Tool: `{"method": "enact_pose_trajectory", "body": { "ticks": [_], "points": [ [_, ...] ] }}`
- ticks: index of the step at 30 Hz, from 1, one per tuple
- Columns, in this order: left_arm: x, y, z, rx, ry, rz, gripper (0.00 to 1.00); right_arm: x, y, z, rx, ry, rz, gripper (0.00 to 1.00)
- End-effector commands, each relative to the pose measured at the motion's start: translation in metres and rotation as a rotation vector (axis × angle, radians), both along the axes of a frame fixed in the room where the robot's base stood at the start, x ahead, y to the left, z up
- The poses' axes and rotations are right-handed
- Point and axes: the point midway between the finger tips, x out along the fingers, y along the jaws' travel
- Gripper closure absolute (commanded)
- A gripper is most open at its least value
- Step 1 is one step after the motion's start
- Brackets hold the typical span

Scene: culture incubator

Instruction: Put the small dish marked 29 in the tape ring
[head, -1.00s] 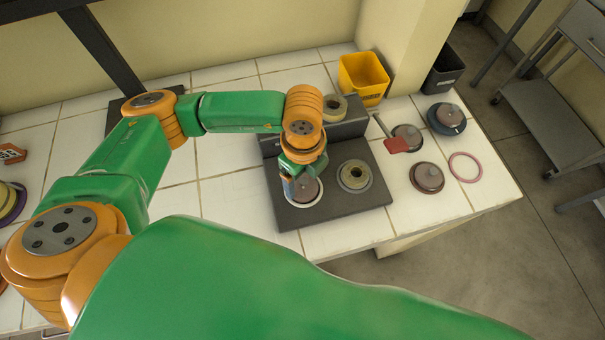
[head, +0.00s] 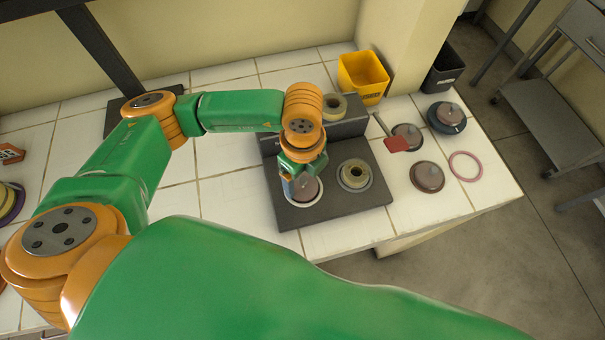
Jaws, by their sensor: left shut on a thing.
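My left gripper (head: 301,185) points down over the left seat of a dark two-place block (head: 285,214). It is shut on a small round grey-brown dish (head: 309,191), partly hidden by the gripper. The dish sits at or just above a pale round rim in the block; the exact gap is hard to tell. No number is readable on any dish. A thin pink ring (head: 465,153), which looks like the tape ring, lies flat and empty near the right end of the tiled bench. My right gripper is not in view.
A round pale-rimmed piece (head: 354,175) fills the block's right seat. Several lidded dishes stand right of it: one brown (head: 427,177), one behind a red paddle (head: 396,145), one on a dark blue base (head: 446,118). A yellow bin (head: 363,76) stands behind. The bench edge lies close to the pink ring.

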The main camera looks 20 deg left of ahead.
Motion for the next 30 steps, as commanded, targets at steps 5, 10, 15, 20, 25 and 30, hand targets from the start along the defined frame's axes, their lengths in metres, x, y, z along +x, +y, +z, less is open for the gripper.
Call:
{"method": "enact_pose_trajectory", "body": {
  "ticks": [5,10,15,20,25,30],
  "points": [
    [-0.0001,-0.0001,-0.0001,0.0,0.0,0.0,0.73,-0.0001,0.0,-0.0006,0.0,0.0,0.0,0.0],
    [0.0,-0.0001,-0.0001,-0.001,0.0,0.0,0.73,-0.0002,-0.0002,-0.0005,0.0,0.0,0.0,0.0],
    [0.0,-0.0003,-0.0019,-0.001,0.0,0.0,0.73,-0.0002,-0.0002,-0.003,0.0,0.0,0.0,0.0],
    [0.0002,-0.0006,-0.0038,-0.001,-0.001,0.0,0.73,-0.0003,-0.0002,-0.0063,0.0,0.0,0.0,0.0],
    [0.0001,-0.0006,-0.0029,-0.001,-0.001,0.0,0.73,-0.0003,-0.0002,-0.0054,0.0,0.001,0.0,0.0],
    [0.0001,-0.0005,-0.0029,-0.001,-0.001,0.0,0.73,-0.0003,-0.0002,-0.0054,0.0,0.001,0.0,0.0]
  ]
}}
